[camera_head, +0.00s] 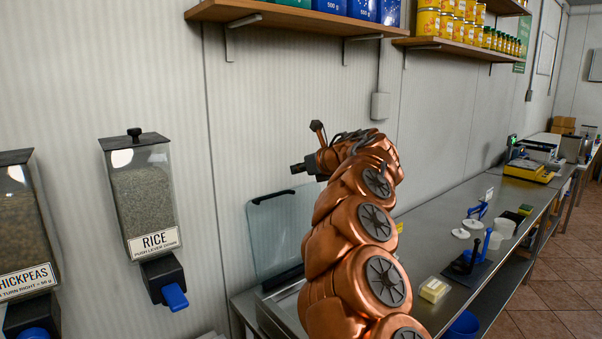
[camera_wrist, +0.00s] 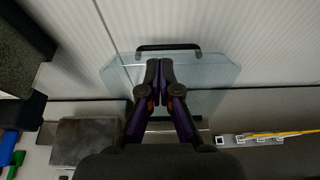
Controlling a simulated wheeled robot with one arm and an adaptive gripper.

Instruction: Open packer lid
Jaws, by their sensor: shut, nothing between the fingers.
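The packer lid (camera_head: 272,235) is a clear, glassy panel that stands raised at the back of the packer (camera_head: 268,312), near the wall. Its dark handle (camera_head: 273,196) runs along the top edge. In the wrist view the lid (camera_wrist: 208,75) spreads behind my fingers, with the black handle (camera_wrist: 168,46) just beyond their tips. My gripper (camera_wrist: 160,62) is shut and empty. In the head view my gripper (camera_head: 297,168) is above the lid's upper right part. My copper arm hides the lid's right side and much of the packer.
A rice dispenser (camera_head: 146,200) and a chickpeas dispenser (camera_head: 25,225) hang on the wall at left. A wooden shelf (camera_head: 290,17) with packages is above. The steel counter (camera_head: 425,245) runs right, carrying a yellow block (camera_head: 433,290) and scales (camera_head: 530,170).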

